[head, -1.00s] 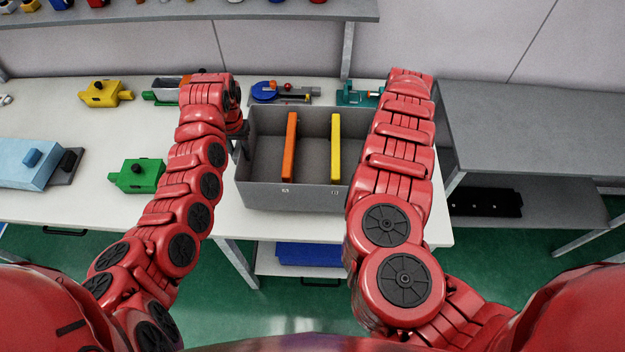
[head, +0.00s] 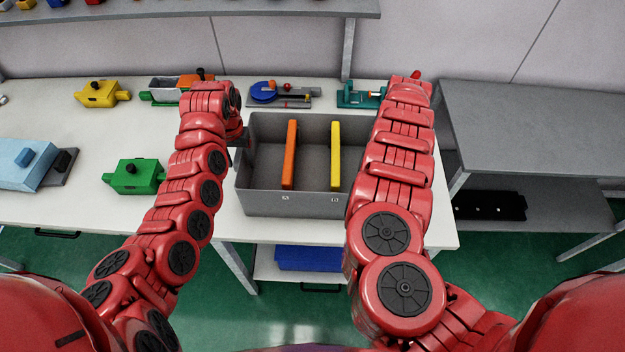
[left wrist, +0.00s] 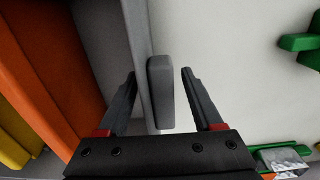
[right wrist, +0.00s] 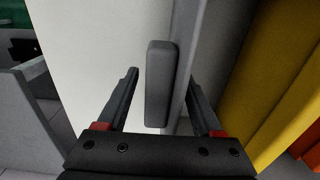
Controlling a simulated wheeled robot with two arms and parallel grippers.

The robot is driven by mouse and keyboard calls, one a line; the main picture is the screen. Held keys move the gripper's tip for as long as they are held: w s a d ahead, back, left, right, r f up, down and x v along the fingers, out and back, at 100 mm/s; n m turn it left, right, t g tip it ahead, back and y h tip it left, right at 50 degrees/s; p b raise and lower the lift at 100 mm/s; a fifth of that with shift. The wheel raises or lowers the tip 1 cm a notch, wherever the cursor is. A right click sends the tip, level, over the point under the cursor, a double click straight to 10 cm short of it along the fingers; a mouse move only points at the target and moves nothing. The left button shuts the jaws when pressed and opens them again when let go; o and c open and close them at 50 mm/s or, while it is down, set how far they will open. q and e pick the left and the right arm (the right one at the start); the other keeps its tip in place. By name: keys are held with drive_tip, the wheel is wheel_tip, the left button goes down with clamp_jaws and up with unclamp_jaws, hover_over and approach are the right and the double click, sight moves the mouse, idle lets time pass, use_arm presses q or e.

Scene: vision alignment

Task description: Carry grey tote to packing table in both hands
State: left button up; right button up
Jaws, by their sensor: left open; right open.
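The grey tote (head: 290,204) stands upright on the white workbench. An orange bar (head: 290,154) and a yellow bar (head: 335,155) lie across inside it. My left gripper (head: 241,138) is at the tote's left wall; in the left wrist view its open fingers (left wrist: 158,98) stand either side of a grey side handle (left wrist: 160,92), with gaps. My right gripper is hidden behind my arm in the head view. In the right wrist view its open fingers (right wrist: 163,100) stand either side of the other handle (right wrist: 159,84), with gaps.
A grey table (head: 540,120) with a clear top stands at the right, a lower shelf beneath it. On the workbench are a green block (head: 135,178), a yellow block (head: 98,94), a light blue box (head: 25,160), a blue round fixture (head: 264,92) and a teal fixture (head: 358,96).

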drive_tip(key=shift+r, duration=0.15)
wheel_tip(320, 180, up, 12)
drive_tip(key=shift+f, duration=0.15)
use_arm(q)
wheel_tip(320, 180, up, 12)
idle(0.5)
idle(0.3)
wheel_tip(320, 180, up, 4)
drive_tip(key=p, duration=0.3)
drive_tip(key=shift+s, duration=0.1)
use_arm(e)
wheel_tip(320, 180, up, 4)
drive_tip(key=shift+f, duration=0.25)
drive_tip(key=shift+f, duration=0.1)
